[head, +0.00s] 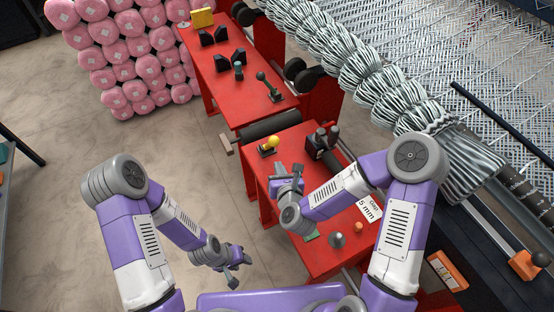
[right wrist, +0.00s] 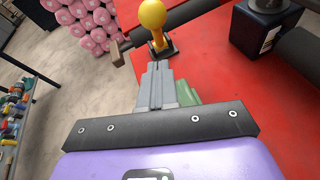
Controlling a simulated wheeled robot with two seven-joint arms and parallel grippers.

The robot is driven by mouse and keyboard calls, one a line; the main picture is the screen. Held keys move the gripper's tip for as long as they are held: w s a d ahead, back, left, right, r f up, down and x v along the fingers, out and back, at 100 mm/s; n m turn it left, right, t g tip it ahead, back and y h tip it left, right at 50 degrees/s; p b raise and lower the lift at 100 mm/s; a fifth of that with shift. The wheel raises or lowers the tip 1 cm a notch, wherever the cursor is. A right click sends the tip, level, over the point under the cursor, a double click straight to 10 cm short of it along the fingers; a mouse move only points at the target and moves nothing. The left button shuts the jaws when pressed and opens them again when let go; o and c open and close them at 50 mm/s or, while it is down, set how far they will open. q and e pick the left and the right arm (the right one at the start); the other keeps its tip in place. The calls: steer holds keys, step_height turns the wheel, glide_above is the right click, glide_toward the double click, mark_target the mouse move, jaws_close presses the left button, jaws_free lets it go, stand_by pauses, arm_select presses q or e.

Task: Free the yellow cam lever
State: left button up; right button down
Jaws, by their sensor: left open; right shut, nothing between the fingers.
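The yellow cam lever (head: 272,141) stands on a small dark base on the red bench, its rounded knob up. In the right wrist view the yellow cam lever (right wrist: 153,15) is just beyond my fingertips, its top cut off by the frame edge. My right gripper (head: 290,169) is shut and empty, on the near side of the lever; its tips (right wrist: 157,66) point at the lever's base. I cannot tell whether they touch it. My left gripper (head: 238,270) is open and empty, low at the left of the bench, away from the lever.
A black block with knobs (head: 322,142) stands right of the lever. A dark roller (head: 268,126) lies behind it. A grey knob (head: 337,240) and a "5 mm" card (head: 368,207) are at the bench's near end. Woven wire mesh (head: 425,70) fills the right.

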mark_target(270, 141)
steer(key=w, duration=0.1)
steer(key=w+r, duration=0.1)
steer(key=w, duration=0.2)
steer(key=shift+w+a+r, duration=0.15)
steer(key=shift+r, duration=0.15)
steer(key=w+r+g+p, duration=0.1)
steer(key=p, duration=0.2)
steer(key=w+a+r+g+p, duration=0.1)
steer(key=p, duration=0.3)
steer(key=w+r+g+h+p, duration=0.1)
steer(key=p, duration=0.2)
steer(key=shift+w+a+r+n+g, duration=0.3)
steer(key=shift+w+r, duration=0.05)
steer(key=shift+w, duration=0.05)
steer(key=shift+w+a+r, duration=0.1)
steer(key=shift+w+a, duration=0.05)
steer(key=shift+w, duration=0.2)
steer(key=shift+w+a, duration=0.15)
steer(key=shift+w, duration=0.25)
